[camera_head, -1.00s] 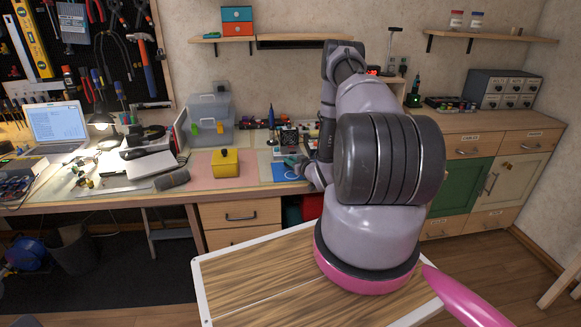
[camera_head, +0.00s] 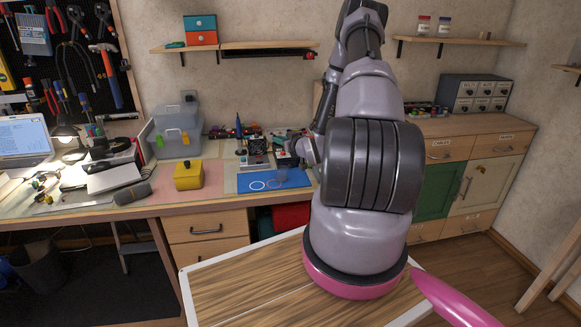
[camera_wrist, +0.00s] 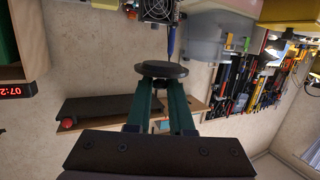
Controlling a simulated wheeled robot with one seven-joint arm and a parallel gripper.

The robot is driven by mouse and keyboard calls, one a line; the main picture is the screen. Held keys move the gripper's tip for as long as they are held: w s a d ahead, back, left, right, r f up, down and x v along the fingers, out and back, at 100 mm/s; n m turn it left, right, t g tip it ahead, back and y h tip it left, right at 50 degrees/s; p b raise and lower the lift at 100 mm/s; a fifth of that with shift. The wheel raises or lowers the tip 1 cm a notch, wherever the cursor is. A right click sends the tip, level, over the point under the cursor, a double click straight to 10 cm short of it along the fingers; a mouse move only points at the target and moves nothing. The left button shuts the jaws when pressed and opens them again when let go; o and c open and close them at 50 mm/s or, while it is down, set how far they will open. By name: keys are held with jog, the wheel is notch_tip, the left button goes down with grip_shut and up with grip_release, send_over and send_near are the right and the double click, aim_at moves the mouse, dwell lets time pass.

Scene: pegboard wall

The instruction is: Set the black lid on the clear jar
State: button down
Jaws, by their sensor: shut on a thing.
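The black lid (camera_wrist: 162,69) is a dark round disc at the fingertips of my gripper (camera_wrist: 161,84) in the wrist view. The two green fingers are closed on it, and it is held up in the air. In the head view my gripper (camera_head: 301,148) is small and partly hidden by my arm, above the back right part of the blue mat. A faint see-through shape, which looks like the clear jar (camera_head: 281,174), stands on the blue mat (camera_head: 245,178), just below and left of my gripper. The jar cannot be made out in the wrist view.
A yellow box (camera_head: 188,175) stands left of the mat. Clear storage bins (camera_head: 176,129) and a small fan device (camera_head: 257,146) stand behind. A lit lamp (camera_head: 65,137) and laptop (camera_head: 25,140) are at the left. A wall shelf (camera_head: 235,46) hangs above the bench.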

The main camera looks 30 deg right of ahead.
send_over(282, 174)
jog(key=w+d, duration=0.1)
jog(key=w, duration=0.1)
notch_tip(282, 174, down, 5)
jog(key=shift+w+f, duration=0.2)
jog(key=shift+f, duration=2.05)
jog(key=shift+f, duration=0.3)
jog(key=shift+f, duration=0.3)
jog(key=c, duration=0.8)
grip_release()
jog(key=shift+r, duration=0.1)
